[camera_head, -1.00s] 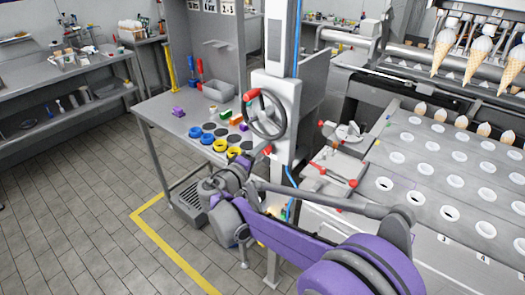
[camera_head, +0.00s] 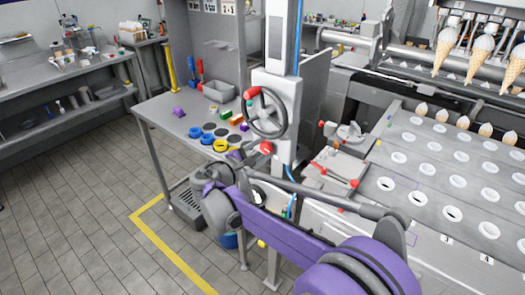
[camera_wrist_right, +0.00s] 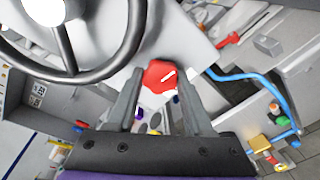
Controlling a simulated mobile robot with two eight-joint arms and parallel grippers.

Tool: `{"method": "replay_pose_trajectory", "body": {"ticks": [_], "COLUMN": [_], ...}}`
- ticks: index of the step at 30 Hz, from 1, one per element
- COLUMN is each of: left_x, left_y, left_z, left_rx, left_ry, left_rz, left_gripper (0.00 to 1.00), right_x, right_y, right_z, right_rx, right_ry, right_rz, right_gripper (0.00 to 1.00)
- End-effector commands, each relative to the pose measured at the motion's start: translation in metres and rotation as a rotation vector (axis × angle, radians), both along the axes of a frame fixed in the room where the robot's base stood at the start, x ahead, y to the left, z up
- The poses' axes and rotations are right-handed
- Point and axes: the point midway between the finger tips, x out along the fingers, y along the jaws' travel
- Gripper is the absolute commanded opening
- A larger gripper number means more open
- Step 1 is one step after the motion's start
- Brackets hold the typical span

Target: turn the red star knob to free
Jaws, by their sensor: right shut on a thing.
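The red star knob (camera_head: 266,148) sits low on the white column housing (camera_head: 284,95), below the handwheel. In the right wrist view the knob (camera_wrist_right: 160,77) is red with a white line slanting up to the right. My right gripper (camera_wrist_right: 158,94) has one grey finger on each side of the knob and is shut on it. In the head view the gripper (camera_head: 258,150) reaches the knob from the lower left, partly hidden by my own wrist. Lettering beside the knob is not readable. My left gripper is not in view.
The dark handwheel (camera_head: 267,113) with a red grip is just above the knob. A blue hose (camera_wrist_right: 245,78) runs to its right. A steel table (camera_head: 165,120) with coloured rings stands left. The conveyor (camera_head: 440,165) with cone holes is right.

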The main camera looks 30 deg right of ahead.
Motion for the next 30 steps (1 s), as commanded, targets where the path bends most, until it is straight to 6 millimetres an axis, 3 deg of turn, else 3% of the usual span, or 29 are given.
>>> {"method": "replay_pose_trajectory", "body": {"ticks": [9,26,27,30], "left_x": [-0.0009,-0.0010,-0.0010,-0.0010], "left_y": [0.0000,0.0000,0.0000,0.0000], "left_z": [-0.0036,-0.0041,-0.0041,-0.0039], "left_rx": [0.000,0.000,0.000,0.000], "left_ry": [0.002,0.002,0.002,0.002], "left_rz": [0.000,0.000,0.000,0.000], "left_gripper": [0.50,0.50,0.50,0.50], "right_x": [-0.0001,-0.0003,-0.0004,-0.0002], "right_y": [0.0005,0.0004,0.0004,0.0003], "right_z": [-0.0016,-0.0016,-0.0017,-0.0014], "right_rx": [-0.045,-0.056,-0.055,-0.056], "right_ry": [0.118,0.143,0.143,0.142], "right_rz": [-0.002,-0.001,0.000,-0.001], "right_gripper": [0.00,0.00,0.57,0.75]}}
